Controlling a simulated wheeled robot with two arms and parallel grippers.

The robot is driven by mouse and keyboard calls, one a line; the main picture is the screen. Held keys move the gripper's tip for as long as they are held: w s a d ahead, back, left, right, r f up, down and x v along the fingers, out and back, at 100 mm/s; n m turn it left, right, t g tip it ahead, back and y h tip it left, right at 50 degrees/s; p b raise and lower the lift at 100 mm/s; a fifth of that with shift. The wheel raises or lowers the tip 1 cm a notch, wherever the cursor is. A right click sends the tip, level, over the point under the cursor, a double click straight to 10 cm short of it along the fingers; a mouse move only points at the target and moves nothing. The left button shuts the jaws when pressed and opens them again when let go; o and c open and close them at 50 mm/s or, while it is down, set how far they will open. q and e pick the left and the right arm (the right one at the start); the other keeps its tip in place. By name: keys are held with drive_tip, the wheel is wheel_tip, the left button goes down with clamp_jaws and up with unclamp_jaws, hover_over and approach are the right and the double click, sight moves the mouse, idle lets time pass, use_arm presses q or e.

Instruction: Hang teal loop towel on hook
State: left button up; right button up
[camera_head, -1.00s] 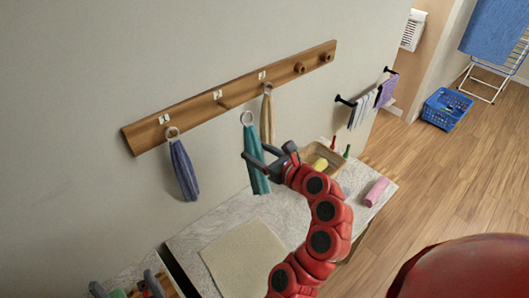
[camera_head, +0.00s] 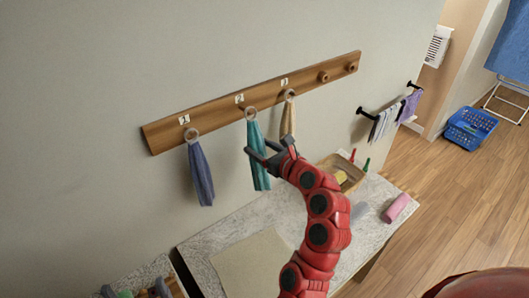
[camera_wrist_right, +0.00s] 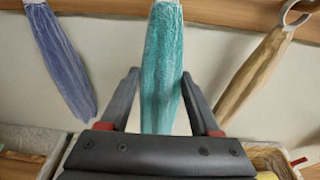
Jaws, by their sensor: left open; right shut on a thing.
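The teal loop towel (camera_head: 258,165) hangs down from its pale ring (camera_head: 251,113) in front of the wooden hook rail (camera_head: 217,107). The ring overlaps the rail at the middle peg, under a white label; I cannot tell whether it is around the peg. My right gripper (camera_head: 262,152) is shut on the teal towel. In the right wrist view the towel (camera_wrist_right: 160,65) runs down between the two fingers (camera_wrist_right: 160,85), and its ring is out of frame. My left gripper (camera_head: 134,292) is open at the bottom left edge, partly cut off.
A blue towel (camera_head: 200,175) hangs by a ring left of the teal one, and a tan towel (camera_head: 288,118) hangs to the right. Below stand a counter (camera_head: 205,242) with a beige mat (camera_head: 255,268), a basket (camera_head: 352,180) and a pink roll (camera_head: 397,208).

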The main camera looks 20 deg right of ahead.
drive_tip(key=shift+w+a, duration=0.25)
drive_tip(key=shift+w, duration=0.3)
drive_tip(key=shift+w+a, duration=0.1)
drive_tip(key=shift+w, duration=0.15)
drive_tip(key=shift+w+a+f+p, duration=0.15)
drive_tip(key=shift+w+f+p, duration=0.2)
drive_tip(key=shift+f, duration=0.2)
drive_tip(key=o, duration=1.5)
